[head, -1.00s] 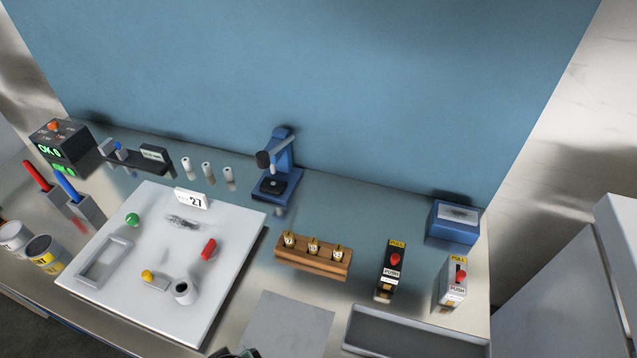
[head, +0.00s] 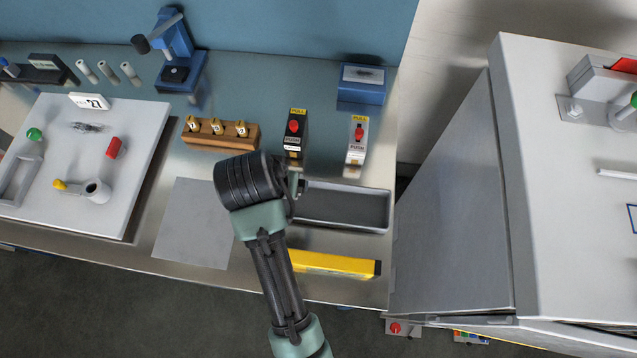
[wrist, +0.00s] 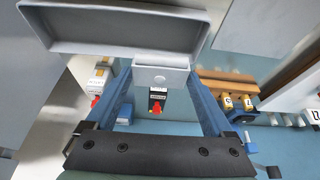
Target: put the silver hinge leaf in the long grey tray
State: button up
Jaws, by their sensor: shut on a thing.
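My gripper (wrist: 162,74) is shut on the silver hinge leaf (wrist: 161,65), a pale flat plate with a small hole, held between the blue fingers in the wrist view. The long grey tray (wrist: 118,42) lies just past the leaf in that view, and its floor looks empty. In the head view the tray (head: 345,207) sits near the bench's front right. My dark wrist covers most of the gripper there, at the tray's left end. The leaf appears to be beside the tray's rim; its height above the bench is hard to tell.
A wooden block (head: 220,134) with several small pieces is to the left. A yellow bar (head: 335,264) lies in front of the tray. A grey cabinet (head: 455,190) stands to the right.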

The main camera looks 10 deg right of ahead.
send_over(290, 200)
jog(key=s, duration=0.2)
jog(key=f, duration=0.4)
jog(key=shift+w+a+f, duration=0.15)
jog(key=shift+w+f, duration=0.05)
jog(key=shift+f, duration=0.1)
jog(key=shift+f+p, duration=0.4)
jog(key=shift+f, duration=1.95)
jog(key=shift+f, duration=0.1)
